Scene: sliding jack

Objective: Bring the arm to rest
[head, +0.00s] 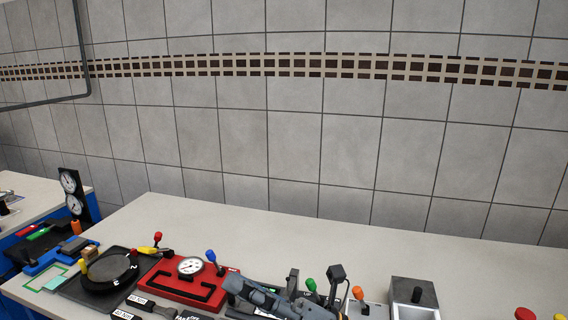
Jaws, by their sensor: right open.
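My right gripper (258,291) shows at the bottom edge as a grey, jointed shape reaching in over the bench. Its jaws are open and I see nothing held in them. It is close to the right side of a red panel (152,289) with a round white gauge (190,266) and a blue-knobbed lever (211,257). Whether it touches anything is unclear. Most of the right arm is below the picture. My left gripper is not in view. I cannot pick out the sliding jack for certain.
A black turntable (110,273) stands left of the red panel. A green knob (311,285), an orange knob (358,293) and a grey box (415,291) stand to the right. The back of the bench (330,240) is clear up to the tiled wall (350,150).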

